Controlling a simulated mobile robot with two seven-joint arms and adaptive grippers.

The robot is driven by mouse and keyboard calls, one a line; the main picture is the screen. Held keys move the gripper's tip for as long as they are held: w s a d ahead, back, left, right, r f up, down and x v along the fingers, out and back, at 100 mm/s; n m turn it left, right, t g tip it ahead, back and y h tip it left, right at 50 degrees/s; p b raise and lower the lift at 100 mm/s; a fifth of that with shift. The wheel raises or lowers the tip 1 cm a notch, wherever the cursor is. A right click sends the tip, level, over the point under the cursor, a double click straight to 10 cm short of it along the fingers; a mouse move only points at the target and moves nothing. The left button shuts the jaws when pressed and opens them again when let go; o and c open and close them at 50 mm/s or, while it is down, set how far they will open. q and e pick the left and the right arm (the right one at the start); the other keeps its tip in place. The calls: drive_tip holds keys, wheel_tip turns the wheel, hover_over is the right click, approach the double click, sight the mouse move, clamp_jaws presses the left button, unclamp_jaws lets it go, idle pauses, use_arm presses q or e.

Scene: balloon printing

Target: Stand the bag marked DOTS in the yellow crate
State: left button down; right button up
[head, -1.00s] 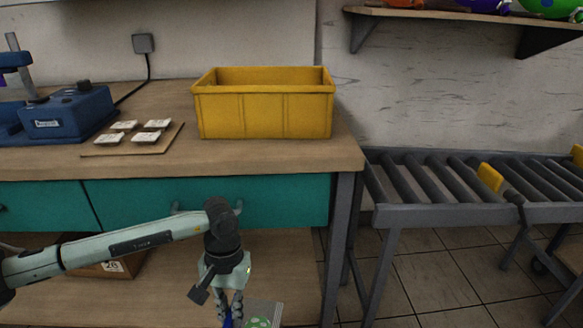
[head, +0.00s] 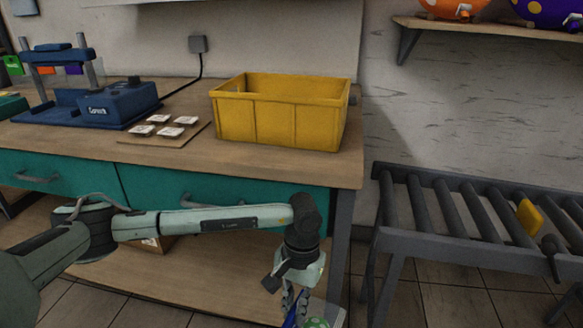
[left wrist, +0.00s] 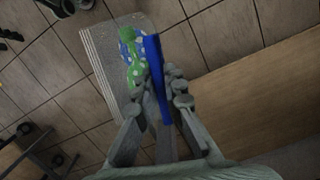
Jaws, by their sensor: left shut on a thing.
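The yellow crate (head: 270,118) stands on the workbench near its right end, and its inside looks empty from here. My left gripper (head: 297,303) hangs in front of the bench, lower than the crate. In the left wrist view its fingers (left wrist: 160,78) are shut on the blue strip (left wrist: 153,60) of a clear bag (left wrist: 100,70). The bag shows green and blue dotted balloon shapes; it also shows at the bottom of the head view (head: 318,322), mostly cut off. No DOTS marking is readable. My right gripper is not seen.
A board with several white tiles (head: 160,131) lies left of the crate, beside a blue machine (head: 108,105). A roller conveyor (head: 440,205) stands to the right. A shelf with balloons (head: 490,28) is above it. The bench edge and teal drawers (head: 245,192) face me.

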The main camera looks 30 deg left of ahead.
use_arm(q)
drive_tip(key=shift+w+d+r+p, duration=0.1)
drive_tip(key=shift+d+r+p, duration=0.1)
drive_tip(key=shift+r+p, duration=0.35)
drive_tip(key=shift+w+d+r+p, duration=0.15)
drive_tip(key=shift+r+p, duration=0.2)
drive_tip(key=shift+r, duration=0.3)
drive_tip(key=shift+f, duration=0.15)
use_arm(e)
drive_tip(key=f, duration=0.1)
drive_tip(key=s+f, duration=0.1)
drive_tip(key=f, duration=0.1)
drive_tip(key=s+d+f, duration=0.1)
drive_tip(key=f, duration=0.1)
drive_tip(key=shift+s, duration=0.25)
use_arm(q)
drive_tip(key=shift+s+a, duration=0.1)
